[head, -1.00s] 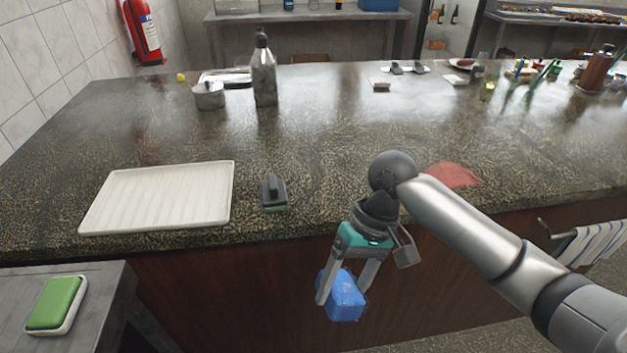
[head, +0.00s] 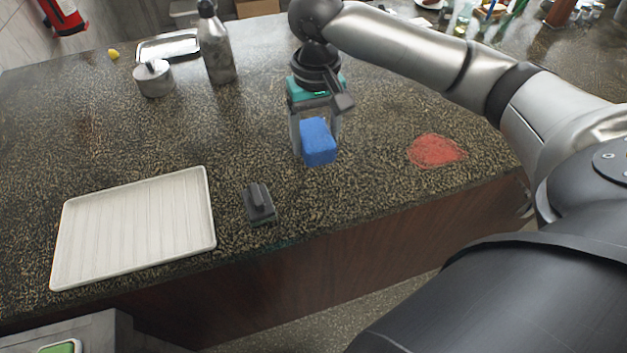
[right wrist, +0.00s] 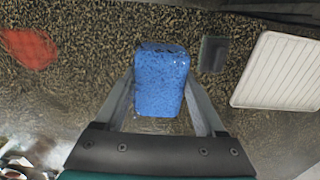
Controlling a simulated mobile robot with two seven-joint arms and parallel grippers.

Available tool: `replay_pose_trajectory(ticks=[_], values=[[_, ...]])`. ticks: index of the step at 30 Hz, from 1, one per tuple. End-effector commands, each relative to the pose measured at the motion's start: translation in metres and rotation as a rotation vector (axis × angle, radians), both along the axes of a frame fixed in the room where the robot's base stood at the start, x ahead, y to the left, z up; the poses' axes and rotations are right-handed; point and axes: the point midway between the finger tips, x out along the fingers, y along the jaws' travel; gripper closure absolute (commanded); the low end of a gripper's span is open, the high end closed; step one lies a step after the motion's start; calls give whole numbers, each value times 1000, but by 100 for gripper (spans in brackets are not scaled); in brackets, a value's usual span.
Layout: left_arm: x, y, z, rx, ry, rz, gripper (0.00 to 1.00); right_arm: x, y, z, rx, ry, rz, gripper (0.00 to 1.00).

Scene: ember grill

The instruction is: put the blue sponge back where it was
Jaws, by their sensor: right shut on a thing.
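The blue sponge (head: 318,142) is held between the fingers of my right gripper (head: 316,130), over the speckled counter. In the right wrist view the sponge (right wrist: 161,80) sits between the two fingers of the right gripper (right wrist: 163,100), with counter behind it. I cannot tell the exact gap between sponge and counter. My left gripper is in neither view.
A dark scrubber with a handle (head: 259,204) lies on the counter (head: 330,205) near its front edge. A white ribbed tray (head: 135,228) is left of it. A red patch (head: 436,150) is to the right. A steel bottle (head: 215,45) and a small lidded pot (head: 153,78) stand farther back.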

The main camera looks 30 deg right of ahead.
Motion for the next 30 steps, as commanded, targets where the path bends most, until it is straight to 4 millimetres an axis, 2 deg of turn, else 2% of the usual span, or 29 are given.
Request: replay_pose_trajectory(ticks=[1,3,9,12,17,24,30], values=[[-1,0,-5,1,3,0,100,-1,-1,-17,-2,5,-2,73],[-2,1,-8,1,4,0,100,-1,-1,-36,-1,4,-1,73],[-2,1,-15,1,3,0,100,0,0,-81,-1,2,0,73],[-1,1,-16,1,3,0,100,0,0,-93,-1,0,-1,73],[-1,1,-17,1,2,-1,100,0,0,-101,1,-1,0,73],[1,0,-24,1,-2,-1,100,0,0,-136,0,2,1,73],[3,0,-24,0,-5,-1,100,0,0,-140,0,-3,2,73]])
